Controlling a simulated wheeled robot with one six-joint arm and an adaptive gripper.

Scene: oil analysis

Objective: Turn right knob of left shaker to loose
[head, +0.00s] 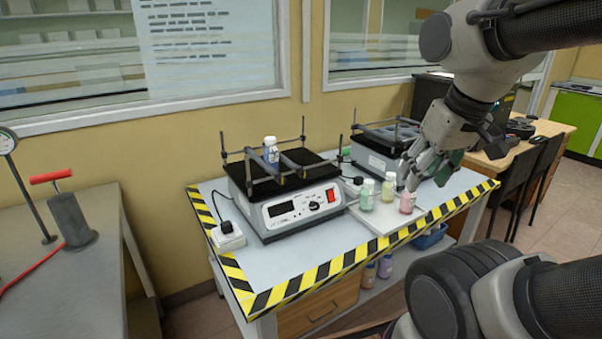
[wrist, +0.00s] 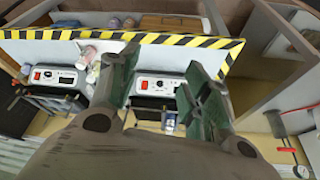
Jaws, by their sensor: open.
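The left shaker (head: 290,219) stands on the striped-edge table, with a black platform, upright rods and dark clamp bars around a blue-labelled white-capped bottle (head: 271,152). A dark clamp knob (head: 282,179) shows at the front of the bars; small knobs at the right are hard to make out. In the wrist view the same shaker (wrist: 157,87) appears inverted between my fingers, with its bottle (wrist: 169,122) beyond. My gripper (head: 412,174) is open and empty, well right of the left shaker and above the small bottles. Whether any knob is tight or loose cannot be told.
The right shaker (head: 376,153) stands behind my gripper. A green bottle (head: 366,195), a yellowish bottle (head: 388,187) and a pink bottle (head: 407,202) stand on a white tray (head: 382,222). A power adapter (head: 228,237) lies left of the left shaker. The table's front left is clear.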

